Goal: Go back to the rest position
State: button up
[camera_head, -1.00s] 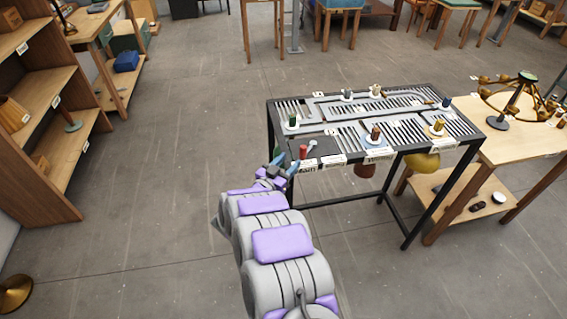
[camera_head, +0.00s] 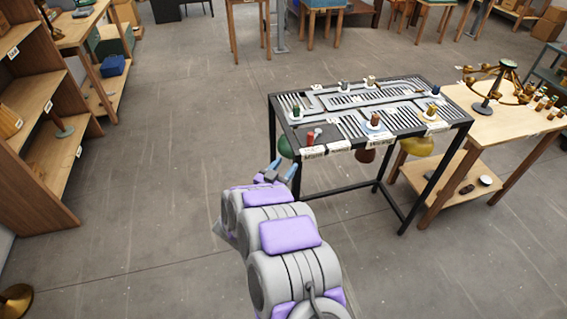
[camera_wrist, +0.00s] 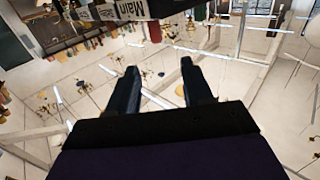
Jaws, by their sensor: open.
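My gripper (camera_head: 283,169) is open and empty, just off the front left corner of the dark slotted table (camera_head: 345,155). Its two fingers show apart in the wrist view (camera_wrist: 158,82), with nothing between them. The table carries a grey track and several coloured pegs on its top, among them a red one (camera_head: 310,139) at the near left corner. White labels (camera_head: 313,153) run along its front edge; one reads "Main" in the wrist view (camera_wrist: 128,8). I cannot tell whether the gripper touches the table edge; they look apart.
A wooden table with a brass chandelier (camera_head: 487,107) stands at the right. A wooden shelf (camera_head: 35,140) stands at the left. The floor (camera_head: 170,170) between shelf and table is clear.

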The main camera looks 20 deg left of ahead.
notch_tip(320, 180, up, 7)
jog(key=w+a+n+g+y, duration=0.1)
jog(key=a+g+y, duration=0.2)
jog(key=g+y, duration=0.3)
jog(key=s+d+r+n+g+y+b, duration=0.1)
jog(key=s+d+r+n+g+y, duration=0.25)
jog(key=s+d+r, duration=0.2)
jog(key=s+d+m+g+h, duration=0.1)
jog(key=s+d+g, duration=0.4)
jog(key=s+d, duration=1.1)
jog(key=s+d+m+g+h+b, duration=0.1)
jog(key=s+d+g+h, duration=0.3)
jog(key=s+d, duration=1.2)
jog(key=s+g, duration=0.1)
jog(key=s, duration=0.6)
jog(key=shift+r+h, duration=0.2)
jog(key=shift+h, duration=0.15)
jog(key=shift+s+d, duration=0.1)
